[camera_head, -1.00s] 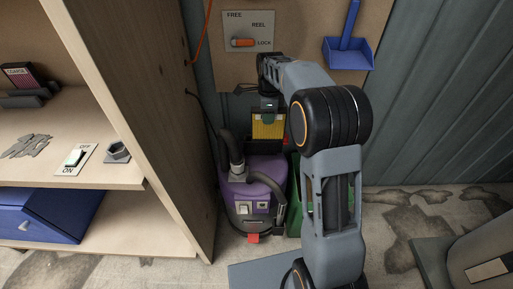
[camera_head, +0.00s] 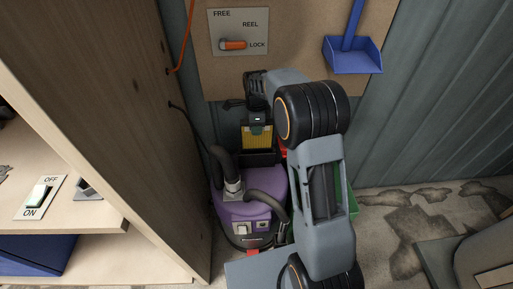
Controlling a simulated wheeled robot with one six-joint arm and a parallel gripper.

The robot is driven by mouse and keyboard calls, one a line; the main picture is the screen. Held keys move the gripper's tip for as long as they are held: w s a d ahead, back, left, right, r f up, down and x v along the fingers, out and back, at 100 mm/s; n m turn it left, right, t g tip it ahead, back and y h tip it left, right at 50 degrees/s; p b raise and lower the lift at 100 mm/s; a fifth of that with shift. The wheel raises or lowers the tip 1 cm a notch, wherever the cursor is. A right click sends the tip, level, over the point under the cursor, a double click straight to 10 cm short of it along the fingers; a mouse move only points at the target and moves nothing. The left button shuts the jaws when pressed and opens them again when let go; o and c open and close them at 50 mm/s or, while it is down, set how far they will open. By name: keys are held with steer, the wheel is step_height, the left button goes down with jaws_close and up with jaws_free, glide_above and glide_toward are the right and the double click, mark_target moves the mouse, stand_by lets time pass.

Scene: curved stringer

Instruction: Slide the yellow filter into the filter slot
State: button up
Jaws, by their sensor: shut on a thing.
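The yellow filter (camera_head: 257,136) hangs upright below my gripper (camera_head: 259,118), which is shut on its dark top edge. The filter is just above and behind the purple vacuum (camera_head: 251,205). A dark slot-like holder (camera_head: 259,158) shows directly under the filter, at the back of the vacuum. The filter's lower edge meets or overlaps this holder in the picture. I cannot tell whether it is inside it or only in front of or above it. My arm hides the area to the right of the filter.
A wooden shelf unit (camera_head: 170,150) stands close on the left, with an OFF/ON switch (camera_head: 39,194) on its shelf. A lever panel (camera_head: 238,33) and a blue dustpan (camera_head: 353,55) hang on the back wall. A green bin (camera_head: 350,205) is partly behind my arm.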

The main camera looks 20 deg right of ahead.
mark_target(256, 144)
steer(key=shift+f+b, duration=0.95)
steer(key=shift+f, duration=3.75)
steer(key=o, duration=1)
steer(key=shift+f, duration=0.1)
steer(key=shift+c, duration=0.2)
